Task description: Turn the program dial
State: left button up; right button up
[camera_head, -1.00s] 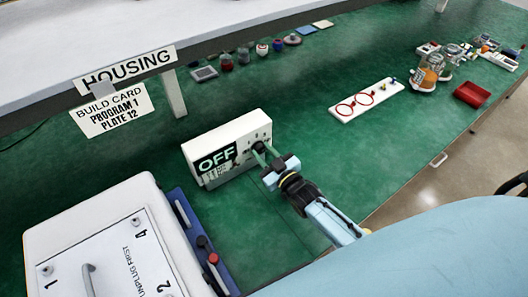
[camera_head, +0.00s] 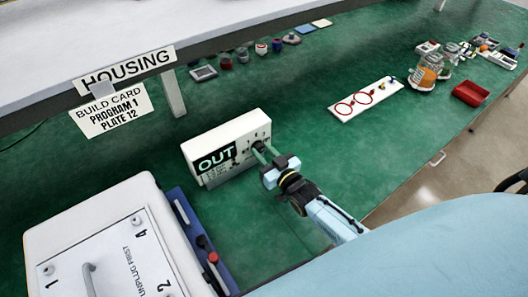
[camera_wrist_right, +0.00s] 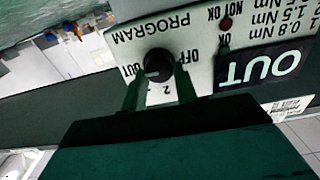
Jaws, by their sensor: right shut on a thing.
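The white control box (camera_head: 228,148) stands on the green bench in the head view, its dark display (camera_head: 216,160) reading OUT. In the right wrist view the display (camera_wrist_right: 262,68) also reads OUT, upside down. The black program dial (camera_wrist_right: 158,64) sits on the panel below the word PROGRAM, with OUT, OFF and a 2 around it; its pale pointer mark is toward the OUT side. My right gripper (camera_head: 261,152) is at the panel, its two fingers (camera_wrist_right: 158,88) shut on the dial, one on each side. My left gripper is not in view.
A white housing (camera_head: 100,235) with numbered corners stands at the lower left beside a blue tray (camera_head: 200,240). A build card (camera_head: 112,110) reads PROGRAM 1, PLATE 12. A white board with red rings (camera_head: 365,98) lies to the right.

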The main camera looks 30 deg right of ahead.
jog(key=o, duration=1)
jog(key=shift+c, duration=0.2)
jog(key=shift+s, duration=0.15)
jog(key=s+d, duration=0.2)
jog(key=s, duration=1.1)
